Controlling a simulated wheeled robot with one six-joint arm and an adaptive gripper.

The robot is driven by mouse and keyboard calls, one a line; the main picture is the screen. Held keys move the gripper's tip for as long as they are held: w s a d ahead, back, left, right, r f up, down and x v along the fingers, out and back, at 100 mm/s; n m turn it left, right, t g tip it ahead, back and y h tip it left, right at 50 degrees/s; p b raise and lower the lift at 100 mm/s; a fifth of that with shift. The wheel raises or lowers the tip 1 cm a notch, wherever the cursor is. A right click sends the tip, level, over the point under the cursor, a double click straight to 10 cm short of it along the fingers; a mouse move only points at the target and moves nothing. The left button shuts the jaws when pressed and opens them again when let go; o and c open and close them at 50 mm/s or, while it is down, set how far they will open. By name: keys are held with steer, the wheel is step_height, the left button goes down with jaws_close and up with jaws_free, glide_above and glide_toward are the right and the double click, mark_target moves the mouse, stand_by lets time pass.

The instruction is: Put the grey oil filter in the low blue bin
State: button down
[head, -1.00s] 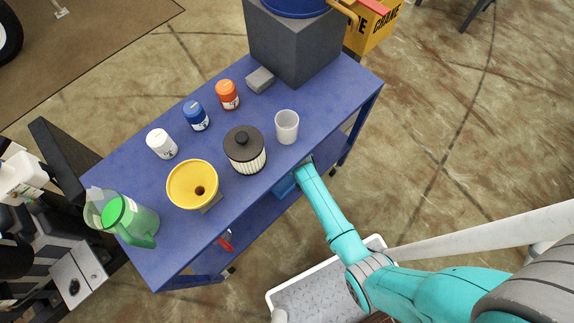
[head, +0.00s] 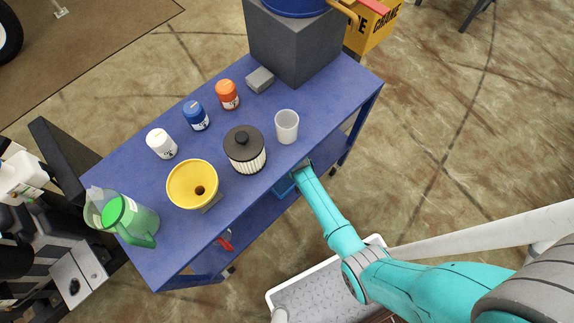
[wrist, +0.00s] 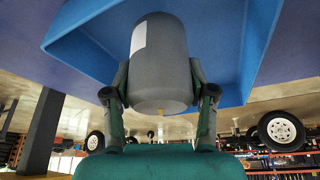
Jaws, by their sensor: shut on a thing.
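The grey oil filter (wrist: 160,62) is a grey cylinder with a white label, seen in the wrist view between the fingers. My gripper (wrist: 160,88) is shut on it. The low blue bin (wrist: 85,58) lies beyond the filter in the wrist view, its walls on both sides of the filter; I cannot tell if the filter is inside its rim. In the head view a bit of the bin (head: 284,187) shows on the lower shelf below the table's front edge. My gripper (head: 303,166) is mostly hidden by that edge there, and the filter is hidden.
The blue table top (head: 240,205) overhangs the lower shelf. It carries a yellow funnel (head: 190,180), a black-topped pleated filter (head: 245,157), a clear cup (head: 286,122), several bottles and a green jug (head: 128,215). A red-handled item (head: 225,239) lies on the lower shelf.

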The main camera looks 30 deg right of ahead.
steer(key=shift+f, duration=0.15)
steer(key=shift+c, duration=1.8)
jaws_free()
steer(key=shift+r, duration=0.6)
steer(key=v, duration=0.3)
steer(key=shift+s, duration=0.4)
steer(key=s, duration=1.1)
steer(key=shift+a, duration=0.45)
